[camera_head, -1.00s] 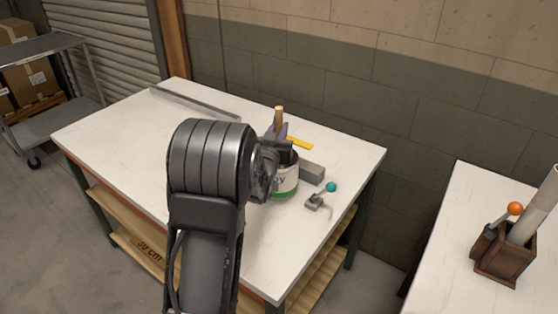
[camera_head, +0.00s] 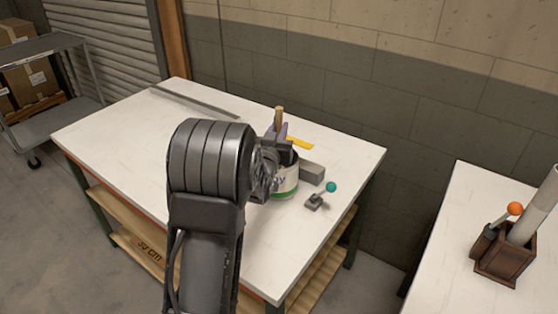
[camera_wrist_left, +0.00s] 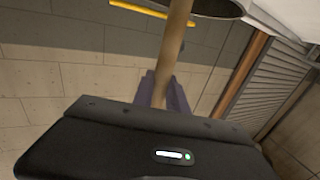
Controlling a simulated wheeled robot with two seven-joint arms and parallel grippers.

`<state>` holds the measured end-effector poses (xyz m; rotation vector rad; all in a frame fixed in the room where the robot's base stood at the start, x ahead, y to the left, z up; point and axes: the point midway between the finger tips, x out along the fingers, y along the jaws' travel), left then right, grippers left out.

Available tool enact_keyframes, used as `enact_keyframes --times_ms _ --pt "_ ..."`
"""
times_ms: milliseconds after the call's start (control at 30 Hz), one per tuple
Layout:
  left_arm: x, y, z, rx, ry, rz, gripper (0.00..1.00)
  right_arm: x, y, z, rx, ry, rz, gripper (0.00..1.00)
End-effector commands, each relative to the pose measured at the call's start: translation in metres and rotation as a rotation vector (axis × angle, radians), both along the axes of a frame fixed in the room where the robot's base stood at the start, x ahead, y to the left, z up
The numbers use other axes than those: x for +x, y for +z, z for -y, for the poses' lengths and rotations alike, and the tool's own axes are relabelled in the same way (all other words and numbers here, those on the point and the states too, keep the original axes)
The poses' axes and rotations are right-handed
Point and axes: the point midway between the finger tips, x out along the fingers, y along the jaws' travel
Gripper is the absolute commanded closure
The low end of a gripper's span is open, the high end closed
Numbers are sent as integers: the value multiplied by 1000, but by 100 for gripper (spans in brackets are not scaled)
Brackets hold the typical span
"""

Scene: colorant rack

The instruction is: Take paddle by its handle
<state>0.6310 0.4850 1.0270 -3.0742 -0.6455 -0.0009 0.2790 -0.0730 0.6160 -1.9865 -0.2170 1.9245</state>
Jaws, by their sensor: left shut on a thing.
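The paddle's wooden handle (camera_head: 279,117) stands up above a white can with a green band (camera_head: 286,185) on the white table. In the left wrist view the handle (camera_wrist_left: 177,40) runs from the top edge down between my fingers. My left gripper (camera_head: 282,133) is shut on the handle, with its purplish-grey fingertips on either side. The left wrist view shows these fingertips (camera_wrist_left: 163,92) too. The paddle's lower part is hidden, and my left arm covers part of the can. My right gripper is not in view.
A yellow strip (camera_head: 299,143) and a grey block (camera_head: 312,172) lie by the can. A small teal-knobbed device (camera_head: 331,187) stands to the right. A long grey bar (camera_head: 195,104) lies along the back left. A brown holder (camera_head: 506,264) stands on the right table.

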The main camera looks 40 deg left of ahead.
Motion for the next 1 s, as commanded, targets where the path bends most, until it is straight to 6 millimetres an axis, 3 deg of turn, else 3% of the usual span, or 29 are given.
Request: enact_keyframes --times_ms 367,567,800,1000 --pt "0 5 0 0 0 2 100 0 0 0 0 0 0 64" --pt "0 32 0 -2 0 8 100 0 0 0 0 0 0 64" --pt "0 79 0 -2 -1 8 100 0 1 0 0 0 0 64" --pt "0 99 0 -1 0 2 100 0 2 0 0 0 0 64"
